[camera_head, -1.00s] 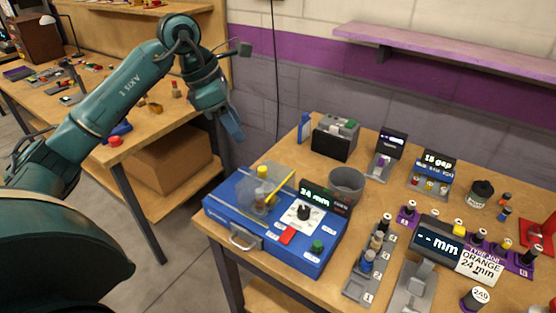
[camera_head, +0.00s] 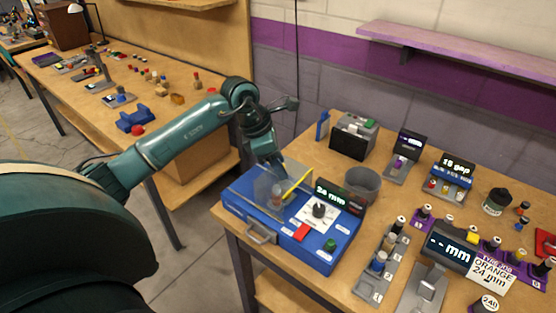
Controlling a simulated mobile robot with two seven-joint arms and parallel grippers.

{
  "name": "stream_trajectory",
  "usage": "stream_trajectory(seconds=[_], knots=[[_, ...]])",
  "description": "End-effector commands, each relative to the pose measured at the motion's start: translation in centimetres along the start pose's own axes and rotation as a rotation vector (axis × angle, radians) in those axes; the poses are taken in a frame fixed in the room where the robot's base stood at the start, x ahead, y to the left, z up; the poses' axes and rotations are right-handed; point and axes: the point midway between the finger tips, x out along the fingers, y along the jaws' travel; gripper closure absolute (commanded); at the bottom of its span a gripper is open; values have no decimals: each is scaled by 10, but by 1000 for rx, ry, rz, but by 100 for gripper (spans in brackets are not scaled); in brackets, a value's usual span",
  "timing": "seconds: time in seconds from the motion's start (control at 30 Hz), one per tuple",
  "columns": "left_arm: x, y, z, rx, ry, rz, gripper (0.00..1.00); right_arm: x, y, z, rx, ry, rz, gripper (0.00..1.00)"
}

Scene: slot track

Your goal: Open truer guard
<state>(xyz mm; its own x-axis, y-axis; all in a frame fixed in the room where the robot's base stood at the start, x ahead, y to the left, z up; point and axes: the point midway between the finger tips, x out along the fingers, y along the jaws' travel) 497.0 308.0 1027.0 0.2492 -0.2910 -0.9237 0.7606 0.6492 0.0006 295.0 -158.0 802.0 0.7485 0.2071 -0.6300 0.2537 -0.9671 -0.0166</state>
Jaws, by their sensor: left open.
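The truer is a blue box (camera_head: 278,249) at the left front of the table, with a display reading 24 mm, a black knob on a white dial (camera_head: 319,211), a red button and a green button. Its clear guard (camera_head: 270,187) stands over the left part of the top, with a yellow bar (camera_head: 297,187) along its right side. My left gripper (camera_head: 278,168) is open, just above and behind the guard, with its fingers pointing down. Whether it touches the guard I cannot tell. My right gripper is not in view.
A grey cup (camera_head: 361,184) stands right behind the truer. A rack of small pegs (camera_head: 378,258) and an mm gauge (camera_head: 449,243) stand to its right. A black-fronted box (camera_head: 349,142) is at the back. A second bench (camera_head: 88,100) is at the left.

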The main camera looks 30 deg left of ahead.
Motion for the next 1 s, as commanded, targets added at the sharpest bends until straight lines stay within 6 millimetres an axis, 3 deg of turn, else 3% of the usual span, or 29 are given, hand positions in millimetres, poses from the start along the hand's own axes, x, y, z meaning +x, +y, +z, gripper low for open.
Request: stream_trajectory(seconds=[0.07,0.57,0.87,1.0], knots=[[0,0,0,0,0,0,60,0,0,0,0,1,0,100],[0,0,0,-1,0,0,100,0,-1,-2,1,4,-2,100],[-1,0,0,-1,0,0,100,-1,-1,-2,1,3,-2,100],[-1,11,-10,-4,5,4,100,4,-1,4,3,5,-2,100]])
